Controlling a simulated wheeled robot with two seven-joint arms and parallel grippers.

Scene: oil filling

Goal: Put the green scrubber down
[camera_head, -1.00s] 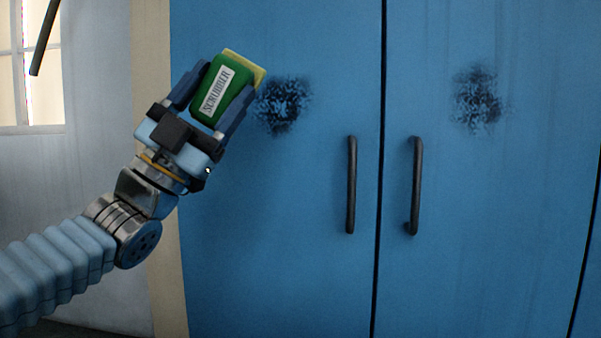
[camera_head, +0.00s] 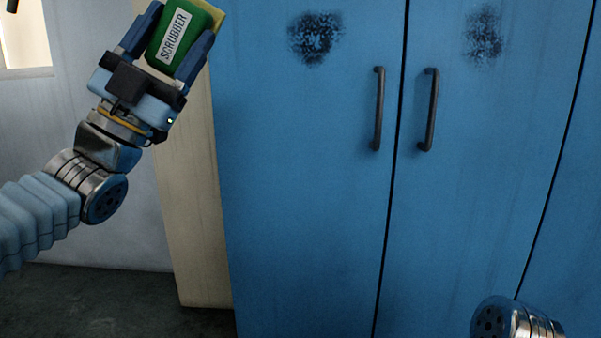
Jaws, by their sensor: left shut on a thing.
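The green scrubber (camera_head: 178,36) has a white label reading "SCRUBBER" and a yellow pad along its far right side. My left gripper (camera_head: 173,45) is shut on it, with one finger on each side. It holds the scrubber up in the air at the upper left, in front of the beige post and left of the blue cabinet. The scrubber's top edge is close to the top of the picture. At the bottom right only a rounded joint of my right arm shows; its gripper is out of view.
A blue cabinet (camera_head: 300,200) with two dark handles (camera_head: 379,108) fills the middle and right. Dark smudges (camera_head: 316,37) mark both doors. A beige post (camera_head: 190,200) stands at its left, beside a grey wall. Dark floor (camera_head: 90,305) shows at the lower left. No table or shelf is visible.

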